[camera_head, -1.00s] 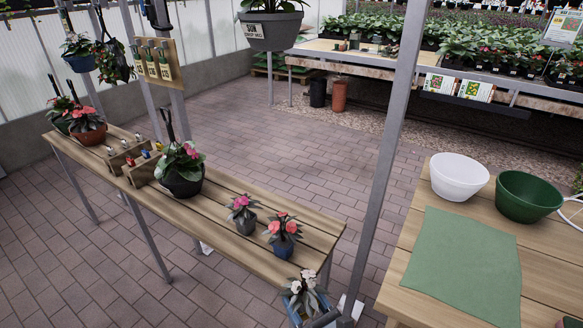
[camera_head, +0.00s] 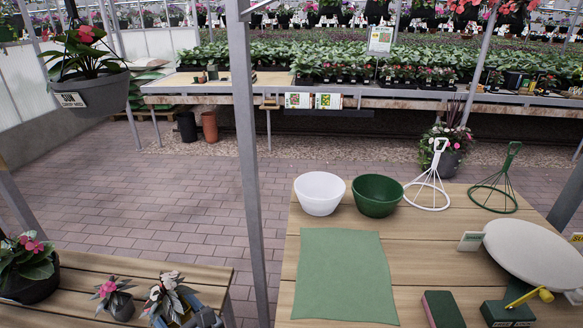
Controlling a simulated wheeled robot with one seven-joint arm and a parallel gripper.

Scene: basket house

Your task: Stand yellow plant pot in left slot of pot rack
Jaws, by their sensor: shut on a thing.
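My gripper (camera_head: 207,318) is at the bottom edge, left of centre, shut on a potted plant with pale flowers and dark leaves (camera_head: 163,298). The plant stands in front of the near end of the left bench. Only a small yellowish part of its pot (camera_head: 187,315) shows between leaves and gripper; the rest is hidden or below the frame. I cannot tell whether the pot touches anything. No pot rack with slots can be made out in this view.
The left bench (camera_head: 205,276) holds a pink-flowered grey pot (camera_head: 121,307) and a large dark pot (camera_head: 35,287). A post (camera_head: 250,150) separates it from the right table (camera_head: 275,315), with a green mat (camera_head: 343,275), white bowl (camera_head: 320,195), green bowl (camera_head: 377,196) and round pale disc (camera_head: 537,252).

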